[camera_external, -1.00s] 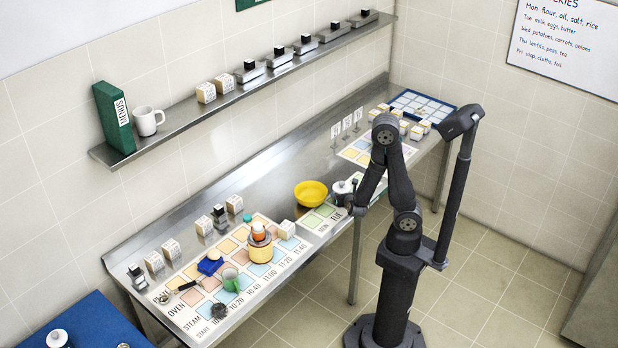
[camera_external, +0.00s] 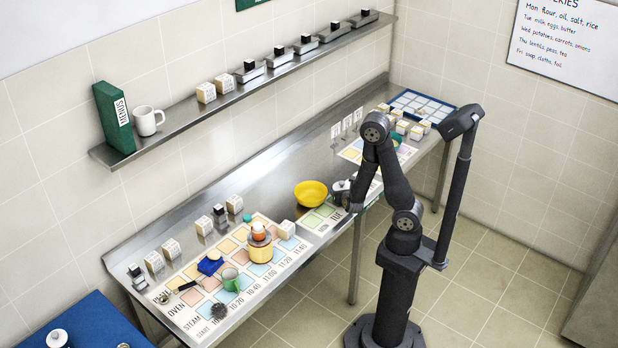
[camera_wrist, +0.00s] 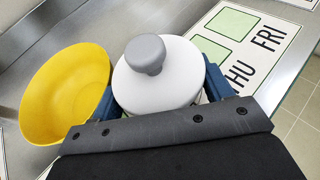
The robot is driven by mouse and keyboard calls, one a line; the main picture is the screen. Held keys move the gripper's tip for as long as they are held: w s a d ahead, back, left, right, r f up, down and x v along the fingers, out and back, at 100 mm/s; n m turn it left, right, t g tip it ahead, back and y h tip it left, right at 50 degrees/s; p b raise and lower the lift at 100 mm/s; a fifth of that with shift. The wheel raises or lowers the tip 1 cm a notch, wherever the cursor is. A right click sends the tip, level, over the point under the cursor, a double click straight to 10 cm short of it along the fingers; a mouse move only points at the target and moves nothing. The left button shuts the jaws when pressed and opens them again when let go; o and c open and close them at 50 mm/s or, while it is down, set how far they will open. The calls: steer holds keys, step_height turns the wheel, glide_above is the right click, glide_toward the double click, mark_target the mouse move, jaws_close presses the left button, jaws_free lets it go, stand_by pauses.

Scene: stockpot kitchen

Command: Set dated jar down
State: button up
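The jar is white with a grey knob on its lid, and in the wrist view the jar (camera_wrist: 165,85) fills the space between my gripper's (camera_wrist: 163,90) blue fingers. The fingers press close on both sides of it, and its lower body and any date label are hidden. In the external view, the jar (camera_external: 341,186) is beside the yellow bowl (camera_external: 311,193), partly hidden by my gripper (camera_external: 347,195). A weekday card (camera_external: 322,218) with green squares lies under this area; THU and FRI show in the wrist view. I cannot tell whether the jar's base touches the card.
The yellow bowl stands close on the jar's left in the wrist view (camera_wrist: 65,95). Several small boxes stand near a blue grid (camera_external: 424,103) at the far end. Bare steel counter lies behind the bowl.

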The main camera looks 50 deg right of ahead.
mark_target(343, 184)
steer(key=c, duration=1.2)
steer(key=shift+r, duration=0.25)
